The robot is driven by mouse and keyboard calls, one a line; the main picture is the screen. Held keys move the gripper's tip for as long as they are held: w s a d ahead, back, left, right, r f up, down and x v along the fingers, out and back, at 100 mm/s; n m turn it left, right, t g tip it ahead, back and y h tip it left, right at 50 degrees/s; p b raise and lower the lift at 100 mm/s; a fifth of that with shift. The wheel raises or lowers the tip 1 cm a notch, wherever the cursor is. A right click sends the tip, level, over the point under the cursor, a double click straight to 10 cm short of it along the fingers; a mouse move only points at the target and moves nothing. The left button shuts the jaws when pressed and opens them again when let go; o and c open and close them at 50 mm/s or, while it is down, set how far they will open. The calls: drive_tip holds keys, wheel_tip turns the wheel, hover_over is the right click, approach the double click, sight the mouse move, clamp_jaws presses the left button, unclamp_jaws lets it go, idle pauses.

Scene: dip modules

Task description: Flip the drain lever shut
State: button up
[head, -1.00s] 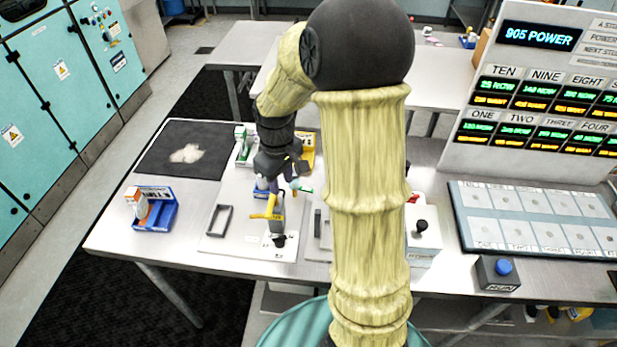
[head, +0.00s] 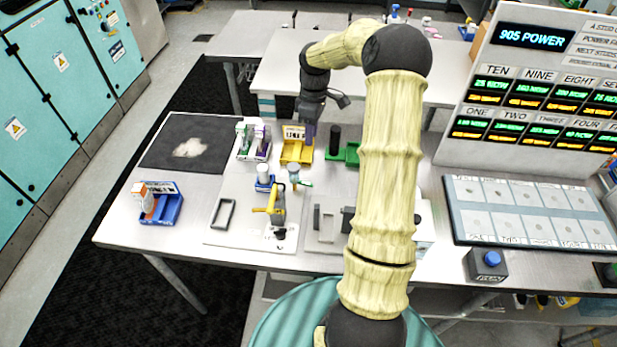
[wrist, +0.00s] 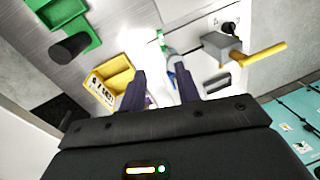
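A yellow-handled lever (head: 268,210) sticks out to the left from a grey body on a white plate (head: 250,237); its handle also shows at right in the wrist view (wrist: 265,55). Behind it stands a small grey-white fitting (head: 293,171) with a green-tipped arm (head: 304,184) pointing right. I cannot tell from any label which of these is the drain lever. My gripper (head: 309,133) is behind and above both, near the yellow bin (head: 296,152). In the wrist view its dark purple fingers (wrist: 160,88) are apart with nothing held between them.
A green tray (head: 345,153) with a black cylinder (head: 334,138) is to the right. A blue bin (head: 162,205) is at left. The dark mat (head: 160,145) is mostly clear.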

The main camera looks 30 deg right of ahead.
sight(304, 185)
drive_tip(key=f+p, duration=0.1)
drive_tip(key=f, duration=0.4)
drive_tip(key=s+a+f+p, duration=0.1)
drive_tip(key=f+p, duration=0.1)
drive_tip(key=f, duration=0.4)
drive_tip(key=s+a+f+p, duration=0.1)
drive_tip(key=f+p, duration=0.1)
drive_tip(key=f, duration=0.3)
drive_tip(key=shift+f, duration=0.4)
clamp_jaws()
